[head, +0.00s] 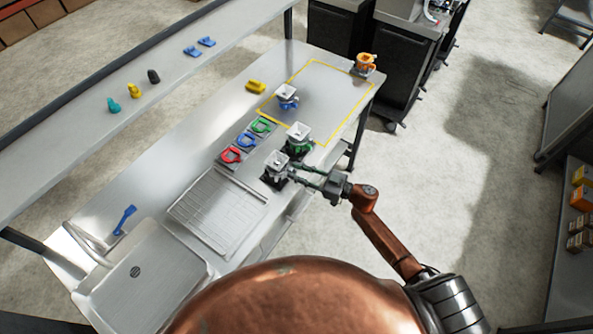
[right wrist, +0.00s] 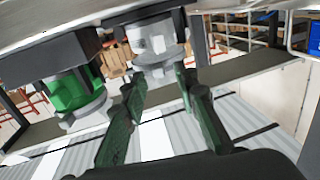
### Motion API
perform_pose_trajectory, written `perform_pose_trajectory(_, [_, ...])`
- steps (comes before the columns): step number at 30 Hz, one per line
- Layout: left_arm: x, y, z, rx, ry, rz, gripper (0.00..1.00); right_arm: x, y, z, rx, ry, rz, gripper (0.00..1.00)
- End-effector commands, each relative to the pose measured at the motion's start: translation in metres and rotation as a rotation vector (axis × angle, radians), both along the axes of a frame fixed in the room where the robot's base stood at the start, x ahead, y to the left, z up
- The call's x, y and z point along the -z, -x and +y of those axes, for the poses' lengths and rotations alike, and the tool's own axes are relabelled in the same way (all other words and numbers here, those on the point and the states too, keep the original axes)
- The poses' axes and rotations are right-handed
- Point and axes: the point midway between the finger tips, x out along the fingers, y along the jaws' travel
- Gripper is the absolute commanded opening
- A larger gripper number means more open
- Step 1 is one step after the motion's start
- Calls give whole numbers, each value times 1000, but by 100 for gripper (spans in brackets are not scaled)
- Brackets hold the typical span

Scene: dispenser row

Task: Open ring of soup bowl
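Nothing I can clearly identify as a soup bowl shows. A white-topped dispenser with a dark base (head: 277,166) stands at the table's front edge. My right gripper (head: 299,174) reaches it from the right. In the right wrist view, my right gripper (right wrist: 161,76) has its two dark green fingers spread apart. A grey-white round part (right wrist: 157,42) hangs just beyond and between the tips; contact is unclear. A green dispenser (head: 299,138) stands behind the dark one; a green part (right wrist: 75,92) shows at left in the wrist view. My left gripper is not in view.
Red (head: 231,155), blue (head: 246,140) and green (head: 261,126) rings lie left of the dispensers. A blue dispenser (head: 287,97) and an orange one (head: 365,64) stand farther back. A long shelf (head: 75,130) runs behind.

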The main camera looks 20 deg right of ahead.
Motion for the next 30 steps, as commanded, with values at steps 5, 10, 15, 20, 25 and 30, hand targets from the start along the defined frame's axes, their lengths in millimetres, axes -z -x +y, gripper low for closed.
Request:
perform_pose_trajectory(5, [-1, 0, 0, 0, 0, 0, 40, 1, -4, 4, 1, 1, 2, 28])
perform_pose_trajectory(10, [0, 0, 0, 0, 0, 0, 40, 1, -4, 4, 1, 0, 1, 28])
perform_pose_trajectory(15, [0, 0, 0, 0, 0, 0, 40, 1, -4, 4, 1, 0, 1, 16])
perform_pose_trajectory(20, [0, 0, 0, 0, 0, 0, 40, 1, -3, 3, 1, 0, 1, 6])
perform_pose_trajectory(25, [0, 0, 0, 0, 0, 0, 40, 1, -3, 3, 1, 0, 1, 0])
perform_pose_trajectory(30, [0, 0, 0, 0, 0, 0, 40, 1, -4, 3, 1, 0, 1, 0])
